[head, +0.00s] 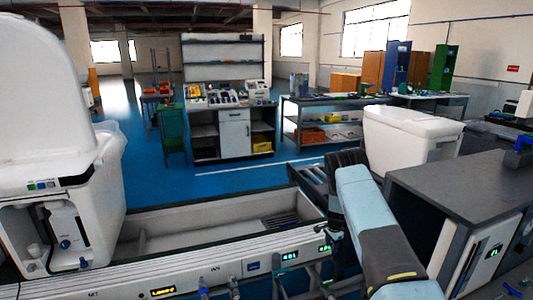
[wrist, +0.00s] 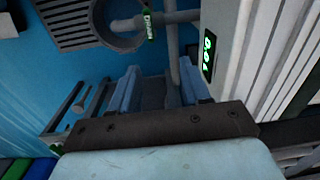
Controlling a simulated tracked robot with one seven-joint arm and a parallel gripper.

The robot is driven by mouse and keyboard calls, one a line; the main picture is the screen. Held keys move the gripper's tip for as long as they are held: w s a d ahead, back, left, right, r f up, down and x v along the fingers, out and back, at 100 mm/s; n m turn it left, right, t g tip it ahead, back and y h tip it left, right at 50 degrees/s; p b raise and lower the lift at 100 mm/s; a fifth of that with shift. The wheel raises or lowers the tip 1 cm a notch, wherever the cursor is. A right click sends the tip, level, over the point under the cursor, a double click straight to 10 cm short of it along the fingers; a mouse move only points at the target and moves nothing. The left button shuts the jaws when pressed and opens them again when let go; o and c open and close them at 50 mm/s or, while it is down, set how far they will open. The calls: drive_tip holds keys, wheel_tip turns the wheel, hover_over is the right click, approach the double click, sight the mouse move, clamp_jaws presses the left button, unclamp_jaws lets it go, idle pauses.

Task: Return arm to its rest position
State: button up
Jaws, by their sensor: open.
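My arm reaches in from the lower right in the head view, with its light-blue link (head: 362,205) bent at a dark joint. My gripper hangs below that joint beside the front rail of the test line, and its fingertips are hard to make out there. In the wrist view my gripper (wrist: 158,82) shows two blue fingers spread apart. I see nothing held between them. A grey pipe (wrist: 171,50) shows beyond the fingers; I cannot tell how far off it is.
The line's rail (head: 230,270) with lit green displays runs close beside my gripper. A white toilet unit (head: 60,150) stands at left, a white cistern (head: 408,140) behind my arm, a dark-topped cabinet (head: 465,185) at right. Blue floor (head: 245,180) is open behind the line.

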wheel_tip(320, 180, up, 15)
drive_tip(key=a+n, duration=0.1)
drive_tip(key=s+a+r+n+t, duration=0.15)
drive_tip(key=s+r, duration=0.35)
drive_tip(key=r, duration=0.6)
drive_tip(key=s+a+r+n, duration=0.2)
drive_tip(key=s+r, duration=0.3)
drive_tip(key=r, duration=0.6)
drive_tip(key=s+a+r+n+t, duration=0.15)
drive_tip(key=s+r, duration=0.35)
drive_tip(key=r, duration=0.7)
drive_tip(key=s+a+r+n, duration=0.1)
drive_tip(key=s+r+n, duration=0.1)
drive_tip(key=s+r, duration=0.55)
drive_tip(key=s+a+r+n, duration=0.15)
drive_tip(key=s+r, duration=0.25)
drive_tip(key=s, duration=0.7)
drive_tip(key=s+n+t, duration=0.2)
drive_tip(key=s+n, duration=0.2)
drive_tip(key=s, duration=1.6)
drive_tip(key=shift+s+a, duration=0.3)
drive_tip(key=shift+a, duration=0.05)
drive_tip(key=shift+r, duration=0.1)
